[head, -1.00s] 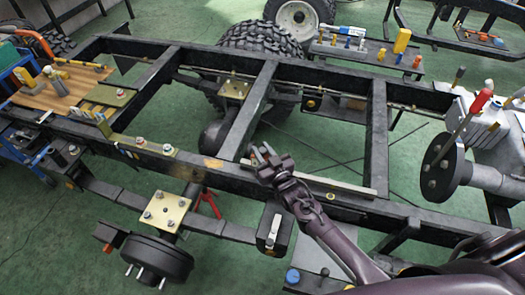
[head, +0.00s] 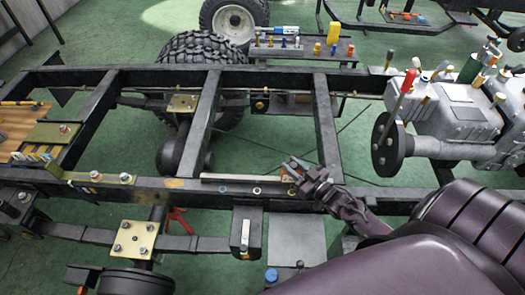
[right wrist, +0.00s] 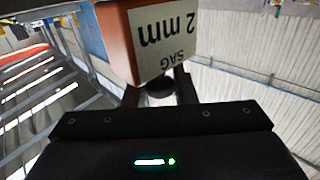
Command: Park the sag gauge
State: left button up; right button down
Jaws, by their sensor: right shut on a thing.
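The sag gauge (right wrist: 160,38) is an orange block with a white label reading "SAG 2 mm", upside down in the right wrist view. My right gripper (right wrist: 158,88) is shut on it. In the head view my right gripper (head: 297,168) is over the near chassis rail (head: 155,192), by the right end of a pale bar (head: 240,178). The gauge is too small and covered there to make out clearly. I cannot tell whether it touches the rail. My left gripper is not in view.
Two ring-shaped parts, one of them a pale ring (head: 256,191), lie on the near rail. A grey engine (head: 460,115) with a red-handled tool stands at the right. A shelf (head: 300,50) with small coloured parts is at the back. Open gaps show green floor between the crossmembers.

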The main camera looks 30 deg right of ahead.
jog(key=s+d, duration=0.3)
jog(key=d, duration=0.2)
jog(key=s+d, duration=0.2)
jog(key=d, duration=0.1)
jog(key=shift+s+d, duration=0.15)
jog(key=shift+s, duration=0.15)
jog(key=c, duration=1.2)
grip_release()
jog(key=s+d+b, duration=0.1)
jog(key=s, duration=0.6)
jog(key=shift+s+d, duration=0.25)
jog(key=shift+s, duration=0.1)
